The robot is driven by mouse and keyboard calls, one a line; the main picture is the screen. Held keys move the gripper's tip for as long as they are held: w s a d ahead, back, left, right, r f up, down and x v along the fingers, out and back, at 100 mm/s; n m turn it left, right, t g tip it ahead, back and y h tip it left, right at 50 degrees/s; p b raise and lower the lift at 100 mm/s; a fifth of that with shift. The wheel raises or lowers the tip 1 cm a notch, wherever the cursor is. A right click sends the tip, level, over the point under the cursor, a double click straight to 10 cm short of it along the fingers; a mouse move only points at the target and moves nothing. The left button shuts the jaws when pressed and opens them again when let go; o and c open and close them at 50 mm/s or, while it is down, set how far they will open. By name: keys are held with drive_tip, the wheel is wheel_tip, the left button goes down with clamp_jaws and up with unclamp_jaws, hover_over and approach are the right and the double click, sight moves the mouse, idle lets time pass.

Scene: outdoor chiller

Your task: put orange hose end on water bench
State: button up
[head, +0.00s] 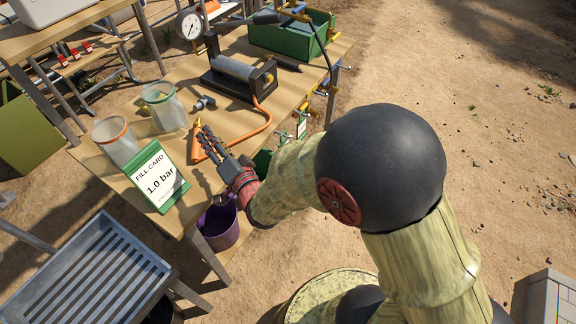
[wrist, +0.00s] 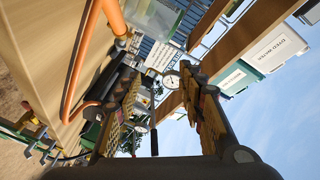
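The orange hose (head: 262,126) runs from the black pump unit (head: 238,76) and loops over the wooden bench (head: 220,112), passing beside and partly behind my gripper (head: 208,138). In the wrist view the hose (wrist: 70,80) is at the left, and a stretch with a metal fitting (wrist: 122,42) shows near the top. Which end this is I cannot tell for sure. My gripper (wrist: 163,78) has its two fingers apart with nothing between them. It is low over the bench's front right part, next to the hose. No label marks a water bench.
Two clear jars (head: 163,106) and a green-framed fill card (head: 160,178) stand left of my gripper. A pressure gauge (head: 189,25) and a green box (head: 292,38) are at the back. A purple bucket (head: 220,228) is below the bench edge. Open dirt lies to the right.

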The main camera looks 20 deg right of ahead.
drive_tip(key=s+d+r+n+g+h, duration=0.2)
drive_tip(key=s+d+r+n+g, duration=0.3)
drive_tip(key=s+d+r+g, duration=0.15)
drive_tip(key=s+d+r+n+g, duration=0.1)
drive_tip(key=s+d, duration=0.1)
drive_tip(key=s, duration=0.5)
drive_tip(key=s+d+r+n+g+h, duration=0.1)
drive_tip(key=s+d+n+g, duration=0.1)
drive_tip(key=s, duration=0.5)
drive_tip(key=s+d+r+n+g, duration=0.1)
drive_tip(key=s+d, duration=0.3)
drive_tip(key=s, duration=0.4)
drive_tip(key=shift+r+g, duration=0.2)
drive_tip(key=shift+g, duration=0.35)
drive_tip(key=shift+s, duration=0.1)
drive_tip(key=shift+r, duration=0.15)
drive_tip(key=shift+f, duration=0.2)
